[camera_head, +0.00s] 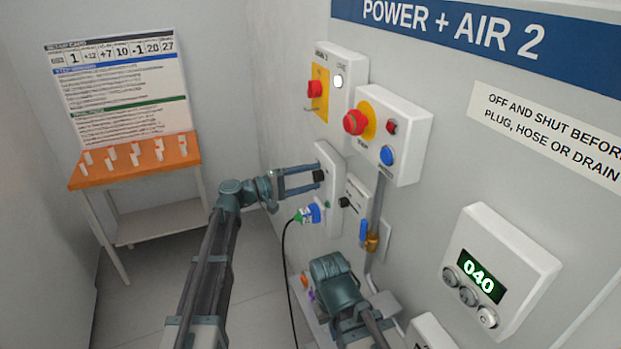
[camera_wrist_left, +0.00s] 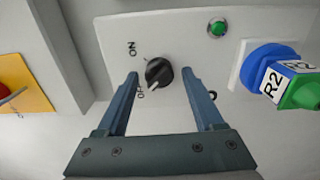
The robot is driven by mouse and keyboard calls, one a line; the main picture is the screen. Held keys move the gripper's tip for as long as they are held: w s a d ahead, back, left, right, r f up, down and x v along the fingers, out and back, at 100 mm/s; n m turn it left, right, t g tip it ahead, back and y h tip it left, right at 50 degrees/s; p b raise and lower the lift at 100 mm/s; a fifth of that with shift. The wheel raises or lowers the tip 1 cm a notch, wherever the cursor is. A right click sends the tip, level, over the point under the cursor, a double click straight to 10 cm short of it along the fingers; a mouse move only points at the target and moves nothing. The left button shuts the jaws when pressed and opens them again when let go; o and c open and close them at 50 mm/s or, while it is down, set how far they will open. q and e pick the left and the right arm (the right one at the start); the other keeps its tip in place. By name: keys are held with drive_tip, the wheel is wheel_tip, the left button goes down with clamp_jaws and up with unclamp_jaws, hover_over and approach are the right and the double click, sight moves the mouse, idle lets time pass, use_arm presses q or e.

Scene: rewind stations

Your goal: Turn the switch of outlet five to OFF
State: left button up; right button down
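The black rotary switch (camera_wrist_left: 159,72) sits on a pale outlet panel (camera_wrist_left: 112,36) between ON and OFF labels. Its white pointer mark is at the lower left, close to the OFF label. My left gripper (camera_wrist_left: 160,75) is open, with one finger on each side of the knob and visible gaps to it. In the head view, my left gripper (camera_head: 300,179) reaches to the panel (camera_head: 331,160) on the wall, at the knob (camera_head: 318,176). I cannot read an outlet number.
A blue plug (camera_wrist_left: 262,70) tagged R2 with a green end sits beside the switch, its black cable (camera_head: 285,245) hanging down. A green lamp (camera_wrist_left: 217,28) is on the panel. Boxes with a red knob (camera_head: 354,122) and a red switch (camera_head: 314,89) project above.

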use_arm(q)
drive_tip(key=shift+a, duration=0.1)
drive_tip(key=v, duration=1.3)
drive_tip(key=shift+a, duration=0.25)
drive_tip(key=shift+s, duration=0.1)
drive_tip(key=s+d+f+m+g+y, duration=0.4)
drive_tip(key=s+d+f+g+y, duration=0.2)
drive_tip(key=s+d+f, duration=0.65)
drive_tip(key=s+a+f+m+y, duration=0.2)
drive_tip(key=s+a+f+y, duration=0.1)
drive_tip(key=s+y, duration=0.3)
drive_tip(key=s+a+f+m+g+y, duration=0.1)
drive_tip(key=s+a+f+m+y, duration=0.1)
drive_tip(key=s+f+y, duration=0.4)
drive_tip(key=shift+s+a+m, duration=0.3)
drive_tip(key=shift+s+a, duration=0.05)
drive_tip(key=shift+s, duration=1.25)
drive_tip(key=shift+f, duration=0.15)
